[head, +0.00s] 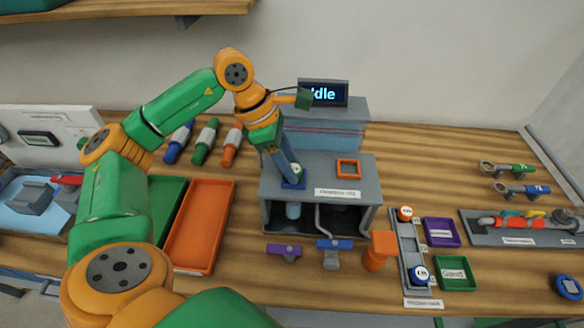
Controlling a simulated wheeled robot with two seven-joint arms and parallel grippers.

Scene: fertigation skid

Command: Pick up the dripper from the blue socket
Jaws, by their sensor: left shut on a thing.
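The blue socket (289,186) is on the left of the grey skid's top. My left gripper (293,174) reaches down to it from above and is shut on the dripper (296,168). Only a small pale part of the dripper shows between the fingers; the rest is hidden. The fingertips are right at the socket, and I cannot tell whether the dripper is still seated in it. My right gripper is not in view.
An orange tray (199,227) lies left. A rack (411,255), purple tray (441,232) and green tray (454,273) stand right. Several coloured bottles (205,141) lie behind.

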